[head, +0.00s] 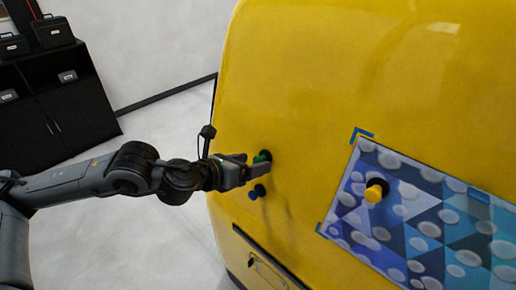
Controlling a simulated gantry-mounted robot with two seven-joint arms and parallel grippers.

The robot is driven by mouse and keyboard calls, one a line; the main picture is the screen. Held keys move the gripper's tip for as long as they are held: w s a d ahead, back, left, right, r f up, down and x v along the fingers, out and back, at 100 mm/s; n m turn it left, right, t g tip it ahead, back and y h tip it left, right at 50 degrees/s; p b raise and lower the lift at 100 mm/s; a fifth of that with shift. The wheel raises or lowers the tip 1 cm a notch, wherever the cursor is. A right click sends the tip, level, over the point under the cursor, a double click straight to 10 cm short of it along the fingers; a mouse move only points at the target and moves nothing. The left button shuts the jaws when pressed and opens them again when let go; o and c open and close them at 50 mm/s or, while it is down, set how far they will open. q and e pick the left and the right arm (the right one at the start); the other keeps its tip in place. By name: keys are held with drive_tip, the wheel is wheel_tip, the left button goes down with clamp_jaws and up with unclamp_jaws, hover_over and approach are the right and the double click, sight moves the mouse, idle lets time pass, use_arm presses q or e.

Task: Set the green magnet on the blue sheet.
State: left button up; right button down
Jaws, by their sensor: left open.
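The green magnet (261,158) sits on the yellow vehicle panel, left of the blue sheet. My left gripper (257,166) is open with its fingertips at the green magnet; whether they touch it, I cannot tell. The blue sheet (420,243), with a triangle and dot pattern, lies against the yellow panel at the right. A yellow magnet (376,191) is on its upper left part. My right gripper is not in view.
Blue tape (362,135) marks the sheet's upper left corner. The yellow panel (310,110) is bare between the magnets and the sheet. A black cabinet (60,120) stands far left.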

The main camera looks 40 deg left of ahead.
sight(256, 162)
use_arm(q)
drive_tip(key=shift+p+x, duration=0.8)
drive_tip(key=shift+x, duration=0.05)
drive_tip(key=shift+p+x, duration=0.3)
drive_tip(key=shift+x, duration=0.7)
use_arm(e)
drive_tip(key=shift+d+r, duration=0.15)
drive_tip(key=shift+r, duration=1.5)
use_arm(q)
drive_tip(key=shift+a+f, duration=0.1)
drive_tip(key=shift+c, duration=0.4)
drive_tip(key=c, duration=1.2)
drive_tip(key=shift+s, duration=0.15)
drive_tip(key=shift+s+b, duration=0.3)
drive_tip(key=shift+s, duration=0.2)
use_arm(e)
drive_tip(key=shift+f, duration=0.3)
use_arm(q)
drive_tip(key=shift+s, duration=0.1)
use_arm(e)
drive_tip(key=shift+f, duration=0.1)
